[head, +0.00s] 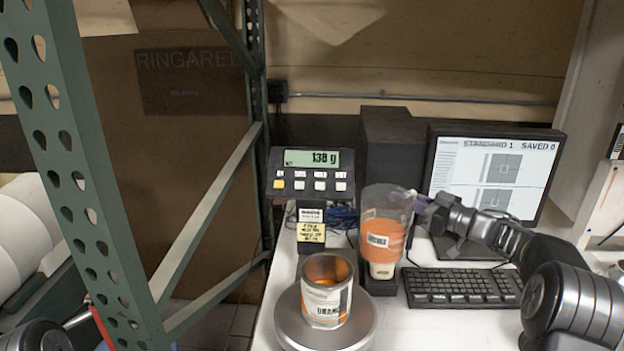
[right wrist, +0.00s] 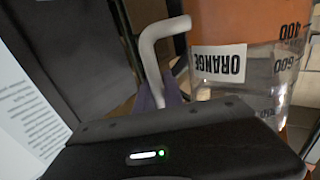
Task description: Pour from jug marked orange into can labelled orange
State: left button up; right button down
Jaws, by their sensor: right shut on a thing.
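The clear jug (head: 388,232) with orange liquid and a white label is held right of the can, close to upright. In the right wrist view, the jug (right wrist: 265,80) shows its label reading ORANGE upside down and a pale bent handle (right wrist: 150,50). My right gripper (head: 412,198) is shut on the jug near its upper right side; its fingertips are mostly hidden. The open can (head: 326,300), with a label partly reading ORAN, stands upright on the round scale pan (head: 290,332). Some orange shows inside the can. My left gripper is not in view.
The scale display (head: 318,160) reads 138 g. A black keyboard (head: 460,287) and monitor (head: 490,170) are on the right. A dark box (head: 388,140) stands behind the jug. A green metal rack post (head: 75,130) and brace stand on the left.

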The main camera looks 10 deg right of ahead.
jog(key=shift+r, duration=0.1)
dwell(0.7)
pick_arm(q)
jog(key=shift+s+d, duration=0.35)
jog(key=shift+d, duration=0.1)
pick_arm(e)
jog(key=f, duration=0.1)
jog(key=a+f, duration=0.1)
jog(key=f, duration=0.1)
jog(key=s+f, duration=0.1)
jog(key=f, duration=0.1)
jog(key=shift+a, duration=0.3)
